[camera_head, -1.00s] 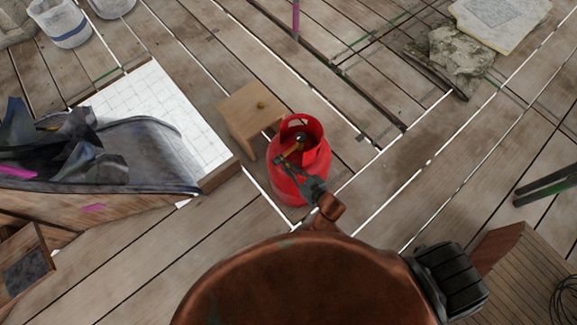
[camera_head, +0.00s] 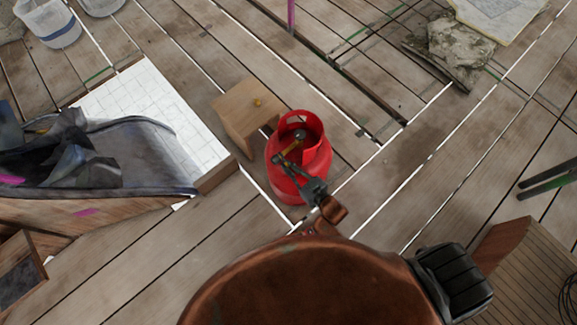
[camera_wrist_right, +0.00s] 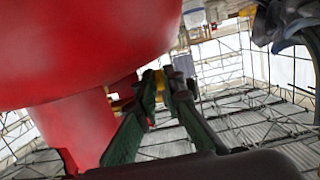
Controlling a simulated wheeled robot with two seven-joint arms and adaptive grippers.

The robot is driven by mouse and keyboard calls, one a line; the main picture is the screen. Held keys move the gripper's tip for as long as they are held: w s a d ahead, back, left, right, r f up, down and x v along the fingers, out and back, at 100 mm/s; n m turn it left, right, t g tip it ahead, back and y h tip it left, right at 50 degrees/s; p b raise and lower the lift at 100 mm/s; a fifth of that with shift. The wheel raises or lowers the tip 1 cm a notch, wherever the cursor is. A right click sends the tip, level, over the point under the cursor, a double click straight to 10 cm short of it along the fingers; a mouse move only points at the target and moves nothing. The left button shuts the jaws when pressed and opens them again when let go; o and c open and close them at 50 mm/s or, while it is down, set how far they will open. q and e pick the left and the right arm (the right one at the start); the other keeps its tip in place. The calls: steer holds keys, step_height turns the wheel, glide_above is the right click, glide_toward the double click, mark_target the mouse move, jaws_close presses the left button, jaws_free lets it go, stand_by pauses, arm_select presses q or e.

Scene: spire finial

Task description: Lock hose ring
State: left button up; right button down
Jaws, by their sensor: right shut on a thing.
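A red gas bottle (camera_head: 310,160) stands upright on the planks, with an open collar around its top. Inside the collar is a brass-coloured fitting (camera_head: 289,151), which I take for the hose ring. My right gripper (camera_head: 284,162) reaches into the collar from the lower right and is shut on this fitting. In the right wrist view the dark green fingers (camera_wrist_right: 163,80) run up beside the red bottle (camera_wrist_right: 80,60), with brass and dark parts at their tips. The exact contact and the ring's lock position are too small to make out. My left gripper is not in view.
A white tiled panel (camera_head: 152,108) and dark sheeting (camera_head: 130,160) lie further left. Stone slabs (camera_head: 452,52) lie at the upper right. Planks right of the bottle are clear.

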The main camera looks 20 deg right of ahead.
steer(key=shift+w+r, duration=0.1)
steer(key=shift+r, duration=0.05)
steer(key=c, duration=2)
jaws_free()
steer(key=shift+c, duration=0.2)
steer(key=v, duration=1.2)
steer(key=shift+f, duration=0.25)
